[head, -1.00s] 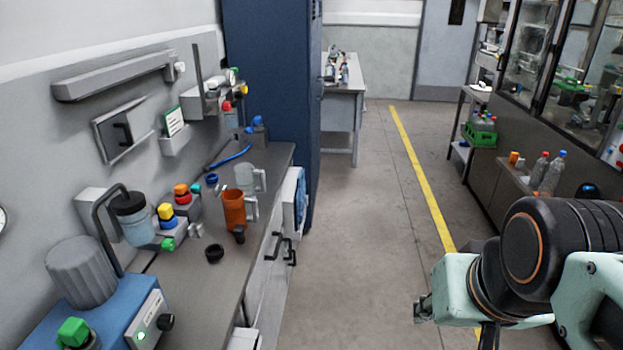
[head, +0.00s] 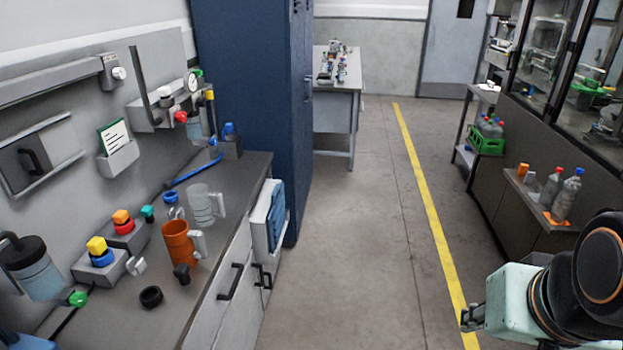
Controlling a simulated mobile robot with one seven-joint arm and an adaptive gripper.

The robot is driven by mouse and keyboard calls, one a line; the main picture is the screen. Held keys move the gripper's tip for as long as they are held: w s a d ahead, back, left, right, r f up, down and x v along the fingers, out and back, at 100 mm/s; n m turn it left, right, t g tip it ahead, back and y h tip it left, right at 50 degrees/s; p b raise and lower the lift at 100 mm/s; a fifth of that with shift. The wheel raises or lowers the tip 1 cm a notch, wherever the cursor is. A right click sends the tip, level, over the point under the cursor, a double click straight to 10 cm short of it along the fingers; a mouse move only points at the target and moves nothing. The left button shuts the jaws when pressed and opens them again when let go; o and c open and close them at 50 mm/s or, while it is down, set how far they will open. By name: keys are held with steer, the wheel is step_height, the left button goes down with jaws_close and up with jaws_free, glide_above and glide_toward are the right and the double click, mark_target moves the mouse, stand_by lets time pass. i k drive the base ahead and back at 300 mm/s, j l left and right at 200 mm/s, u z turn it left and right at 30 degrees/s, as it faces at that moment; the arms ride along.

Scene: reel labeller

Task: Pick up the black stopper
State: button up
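Two small black things stand on the grey bench at the left in the head view, and I cannot tell for sure which is the stopper. One is a short, round black piece (head: 151,297) with a hollow-looking top, lying apart from other things near the bench's front. The other is a small dark plug-like piece (head: 182,274) just in front of the orange mug (head: 180,245). My mint and black arm shows at the lower right, far from both across the aisle.
A clear mug (head: 203,205), blocks with coloured caps (head: 100,262) and a lidded jar (head: 32,270) crowd the bench (head: 215,262). Drawer handles (head: 231,282) stick out in front. A tall blue cabinet (head: 245,100) stands beyond. The aisle floor (head: 350,250) is clear.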

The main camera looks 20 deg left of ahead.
mark_target(182, 271)
steer(key=i+u, duration=0.3)
steer(key=i, duration=0.2)
steer(key=i+l+u, duration=0.25)
steer(key=i, duration=0.25)
steer(key=i+u, duration=0.2)
steer(key=u, duration=0.15)
steer(key=i+j+u, duration=0.1)
steer(key=u, duration=0.3)
steer(key=i+l+u, duration=0.1)
steer(key=i+u, duration=0.35)
steer(key=u, duration=0.3)
steer(key=i+u, duration=0.1)
steer(key=u, duration=0.3)
steer(key=i+u, duration=0.1)
steer(key=u, duration=0.3)
steer(key=l+u, duration=0.45)
steer(key=l, duration=0.4)
steer(key=i+j, duration=0.2)
steer(key=j, duration=0.15)
steer(key=i+j, duration=0.15)
steer(key=j, duration=0.15)
